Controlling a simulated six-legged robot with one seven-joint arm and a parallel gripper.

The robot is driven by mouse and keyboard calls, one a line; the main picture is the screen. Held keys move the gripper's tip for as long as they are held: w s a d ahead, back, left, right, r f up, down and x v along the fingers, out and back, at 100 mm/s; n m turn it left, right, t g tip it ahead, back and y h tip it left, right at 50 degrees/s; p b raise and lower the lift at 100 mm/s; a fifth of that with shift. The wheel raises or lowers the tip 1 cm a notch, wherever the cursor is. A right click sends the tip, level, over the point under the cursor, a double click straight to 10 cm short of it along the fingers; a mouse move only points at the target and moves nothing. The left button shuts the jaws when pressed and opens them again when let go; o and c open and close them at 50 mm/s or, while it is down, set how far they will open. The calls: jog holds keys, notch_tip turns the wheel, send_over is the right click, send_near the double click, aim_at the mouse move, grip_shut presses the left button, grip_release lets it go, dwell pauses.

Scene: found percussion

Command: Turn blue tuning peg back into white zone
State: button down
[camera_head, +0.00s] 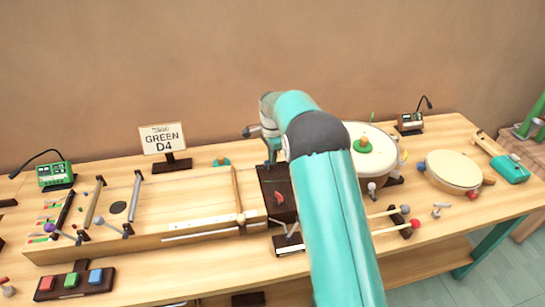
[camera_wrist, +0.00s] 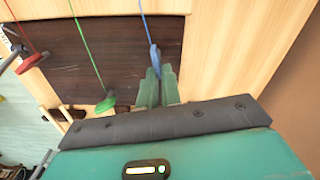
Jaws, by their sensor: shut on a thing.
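In the wrist view, the blue tuning peg (camera_wrist: 155,58) stands on a dark wooden board (camera_wrist: 120,72) with a blue string running up from it. My gripper (camera_wrist: 156,76) is shut on the blue peg, its green fingers on either side of it. A green peg (camera_wrist: 107,102) and a red peg (camera_wrist: 32,62) sit to the left, each with its own string. In the head view, my gripper (camera_head: 271,158) is at the far end of the dark board (camera_head: 268,183), and the red peg (camera_head: 279,198) shows. My arm and gripper hide the blue peg there. I cannot make out a white zone.
A sign reading GREEN D4 (camera_head: 162,138) stands at the back. A long wooden string instrument (camera_head: 190,211) lies left of the board. Drums (camera_head: 453,169) and mallets (camera_head: 395,228) lie to the right. A green tuner box (camera_head: 55,176) stands far left.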

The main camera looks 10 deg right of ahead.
jog(key=n, duration=0.4)
jog(key=shift+w, duration=0.25)
jog(key=n, duration=0.3)
jog(key=shift+w+a+n, duration=0.2)
jog(key=shift+a+n, duration=0.05)
jog(key=shift+n, duration=0.15)
jog(key=n, duration=0.3)
jog(key=shift+w+a+n, duration=0.15)
jog(key=shift+a+n, duration=0.05)
jog(key=shift+n, duration=0.1)
jog(key=n, duration=0.3)
jog(key=shift+a+n, duration=0.25)
jog(key=shift+n, duration=0.05)
jog(key=n, duration=0.6)
jog(key=shift+a, duration=0.4)
jog(key=n, duration=0.6)
jog(key=shift+s+a+n, duration=0.35)
jog(key=shift+s+n, duration=0.05)
